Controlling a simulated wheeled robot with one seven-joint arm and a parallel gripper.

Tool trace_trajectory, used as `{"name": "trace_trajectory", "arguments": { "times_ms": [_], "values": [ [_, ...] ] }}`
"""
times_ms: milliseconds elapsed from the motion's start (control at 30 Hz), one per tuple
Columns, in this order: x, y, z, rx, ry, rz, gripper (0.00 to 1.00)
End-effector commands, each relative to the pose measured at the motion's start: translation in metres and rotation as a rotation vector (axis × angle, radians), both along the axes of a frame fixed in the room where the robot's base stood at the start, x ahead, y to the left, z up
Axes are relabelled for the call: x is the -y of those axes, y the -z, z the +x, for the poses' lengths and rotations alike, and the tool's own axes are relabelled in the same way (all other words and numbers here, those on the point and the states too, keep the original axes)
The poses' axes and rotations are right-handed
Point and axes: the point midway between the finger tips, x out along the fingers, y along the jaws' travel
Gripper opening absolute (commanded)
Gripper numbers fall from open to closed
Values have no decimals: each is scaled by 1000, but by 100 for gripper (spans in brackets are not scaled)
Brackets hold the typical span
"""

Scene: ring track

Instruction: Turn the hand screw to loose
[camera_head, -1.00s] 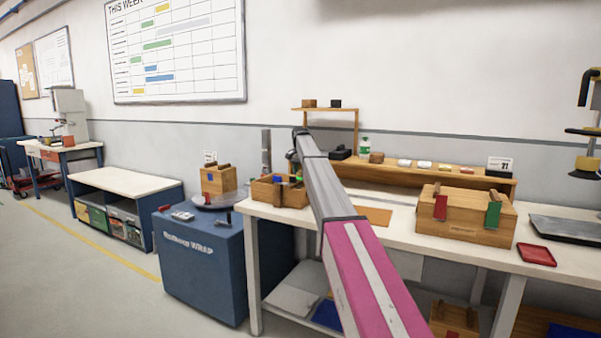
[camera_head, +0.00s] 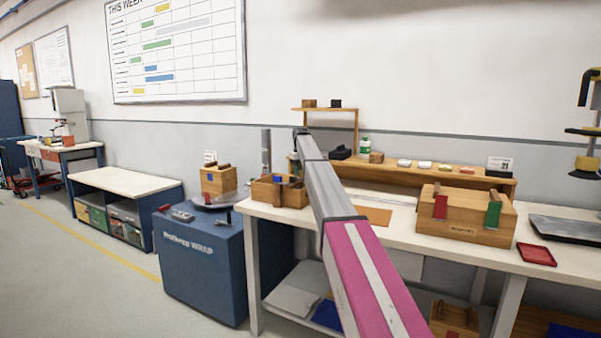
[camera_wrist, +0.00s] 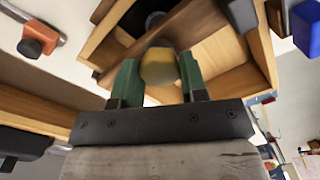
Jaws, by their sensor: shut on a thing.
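In the wrist view, a rounded yellow-brown knob (camera_wrist: 159,65), which I take to be the hand screw, sits in front of a dark round fitting on a wooden frame (camera_wrist: 225,42). My gripper (camera_wrist: 160,76) has its two green fingers on either side of the knob and is shut on it. Whether the screw is tight or loose cannot be told. In the head view, a small wooden box (camera_head: 265,192) stands at the left end of the long bench, beside my arm. My gripper is not clear there.
A blue cabinet (camera_head: 200,265) stands left of the bench (camera_head: 390,222). A larger wooden box (camera_head: 465,212) with red and green parts is farther right. In the wrist view, an orange-tipped handle (camera_wrist: 38,38) is at upper left and a blue block (camera_wrist: 306,26) at upper right.

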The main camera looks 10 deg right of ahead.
Motion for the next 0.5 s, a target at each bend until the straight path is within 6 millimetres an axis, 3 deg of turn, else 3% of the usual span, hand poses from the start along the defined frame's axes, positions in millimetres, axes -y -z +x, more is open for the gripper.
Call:
{"name": "trace_trajectory", "arguments": {
  "times_ms": [500],
  "values": [
    [0,-1,0,3,-491,3,16]
  ]
}}
